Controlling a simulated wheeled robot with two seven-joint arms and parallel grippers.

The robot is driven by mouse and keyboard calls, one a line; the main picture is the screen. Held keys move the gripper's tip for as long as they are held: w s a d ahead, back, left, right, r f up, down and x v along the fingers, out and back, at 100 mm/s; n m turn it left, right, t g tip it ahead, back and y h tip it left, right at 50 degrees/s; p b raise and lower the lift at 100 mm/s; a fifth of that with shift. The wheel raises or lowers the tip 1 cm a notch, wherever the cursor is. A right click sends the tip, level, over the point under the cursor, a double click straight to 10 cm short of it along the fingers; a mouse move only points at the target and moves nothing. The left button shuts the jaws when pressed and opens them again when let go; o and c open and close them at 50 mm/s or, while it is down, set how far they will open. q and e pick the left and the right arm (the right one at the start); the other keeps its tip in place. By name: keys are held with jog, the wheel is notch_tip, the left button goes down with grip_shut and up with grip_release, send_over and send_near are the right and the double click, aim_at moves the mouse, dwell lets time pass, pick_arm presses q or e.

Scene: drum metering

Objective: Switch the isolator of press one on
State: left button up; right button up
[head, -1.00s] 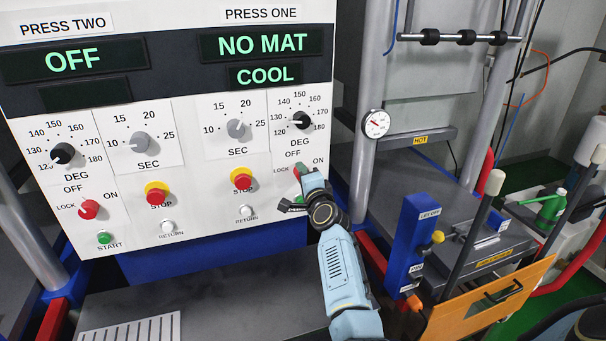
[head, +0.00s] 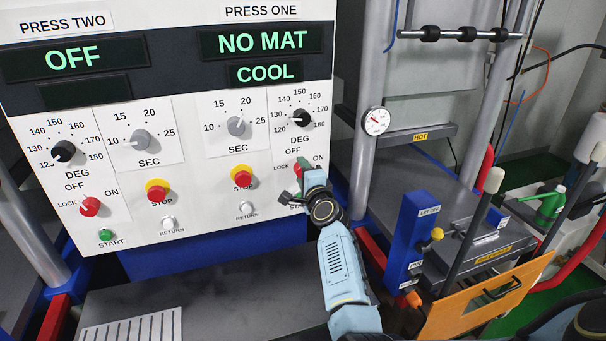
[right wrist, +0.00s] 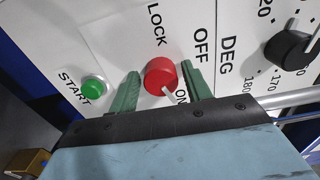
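The isolator of press one is a red round knob (right wrist: 160,76), seen in the right wrist view between the LOCK, OFF and ON labels. Its white pointer mark faces the ON label. My right gripper (head: 295,184) is at the lower right of the control panel (head: 205,205). Its two green fingers stand open on either side of the knob, with a gap on each side. In the head view the gripper mostly hides this knob. The press one display (head: 263,42) reads NO MAT and COOL. My left gripper is not in view.
The green START button (right wrist: 92,88) is close beside one finger. The press one DEG dial (head: 301,118) is above, and the red STOP button (head: 243,175) is to the left. Press two's red isolator (head: 90,207) is far left; its display reads OFF. A blue lever box (head: 408,240) stands right.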

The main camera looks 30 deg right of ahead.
jog(key=shift+o, duration=0.5)
jog(key=v, duration=1.3)
jog(key=shift+s+a, duration=0.15)
jog(key=shift+s, duration=0.05)
